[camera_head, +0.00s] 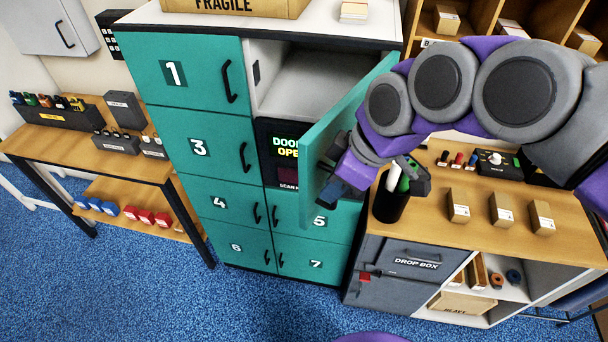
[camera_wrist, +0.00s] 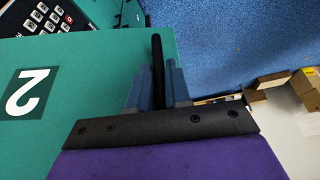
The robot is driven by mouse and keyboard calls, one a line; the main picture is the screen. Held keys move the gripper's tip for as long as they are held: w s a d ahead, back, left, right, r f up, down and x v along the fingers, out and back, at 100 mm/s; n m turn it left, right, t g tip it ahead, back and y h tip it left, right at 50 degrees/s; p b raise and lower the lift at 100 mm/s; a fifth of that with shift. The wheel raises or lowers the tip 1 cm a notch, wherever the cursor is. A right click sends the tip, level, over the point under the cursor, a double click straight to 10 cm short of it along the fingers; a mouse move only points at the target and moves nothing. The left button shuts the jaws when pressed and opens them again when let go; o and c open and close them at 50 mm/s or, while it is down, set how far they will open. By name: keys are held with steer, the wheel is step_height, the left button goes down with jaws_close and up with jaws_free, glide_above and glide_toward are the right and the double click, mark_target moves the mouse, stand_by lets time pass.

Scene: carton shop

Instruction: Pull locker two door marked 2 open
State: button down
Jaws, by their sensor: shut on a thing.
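The locker two door (camera_head: 347,112) is teal and stands swung well out from the locker bank, with its open compartment (camera_head: 308,82) visible behind it. The number 2 (camera_wrist: 28,93) shows upside down on the door face in the wrist view (camera_wrist: 88,85). A black bar handle (camera_wrist: 157,48) stands out from that face. My gripper (camera_wrist: 157,66) has its blue fingers on both sides of the handle and is shut on it. In the head view my gripper (camera_head: 329,183) is at the door's outer side; the handle is hard to make out there.
A panel (camera_head: 283,150) reading "DOOR OPE..." sits beneath the compartment, partly covered by the door. To the right, a counter (camera_head: 470,236) carries a black pen cup (camera_head: 391,205) close to my gripper and several small boxes. Blue carpet (camera_head: 235,308) is clear in front.

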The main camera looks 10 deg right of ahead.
steer(key=shift+s+d+b, duration=0.3)
steer(key=shift+s+d, duration=0.1)
steer(key=shift+d, duration=0.3)
steer(key=shift+s+d+b, duration=0.35)
steer(key=shift+s+d, duration=0.1)
steer(key=shift+d, duration=0.2)
steer(key=shift+s+d+b, duration=0.3)
steer(key=shift+s+d, duration=0.1)
steer(key=shift+d, duration=0.3)
steer(key=c, duration=1.2)
jaws_free()
steer(key=shift+o, duration=0.2)
steer(key=p+v, duration=0.2)
steer(key=v, duration=1.5)
steer(key=shift+r+p, duration=0.25)
steer(key=shift+p, duration=0.05)
steer(key=shift+w+f, duration=0.1)
